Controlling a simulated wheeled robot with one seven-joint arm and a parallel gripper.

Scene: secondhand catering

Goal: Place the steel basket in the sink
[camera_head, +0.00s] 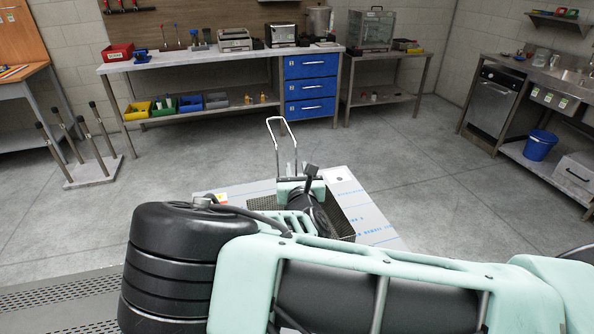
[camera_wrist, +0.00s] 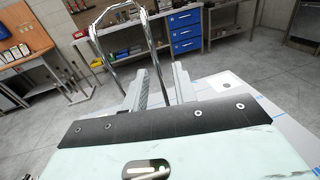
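The steel basket (camera_head: 346,226) is a dark mesh box on a pale worktop, largely hidden under my arm in the head view. A chrome wire loop, seemingly its handle (camera_head: 283,124), rises at its far side; it also shows in the wrist view (camera_wrist: 116,10). My gripper (camera_head: 287,168) is over the basket, pointing away toward the loop. In the wrist view its two fingers (camera_wrist: 161,72) stand apart, with one bar of the loop between them and visible gaps beside it. The other bar is left of the fingers. The sink (camera_head: 588,84) is at the far right, partly cut off.
The worktop (camera_head: 375,222) carries blue-printed film. A back bench (camera_head: 205,58) has blue drawers (camera_head: 311,85). A rack with upright posts (camera_head: 90,172) stands left. A blue bucket (camera_head: 540,145) sits under the right counter. The grey floor (camera_head: 415,140) between is clear.

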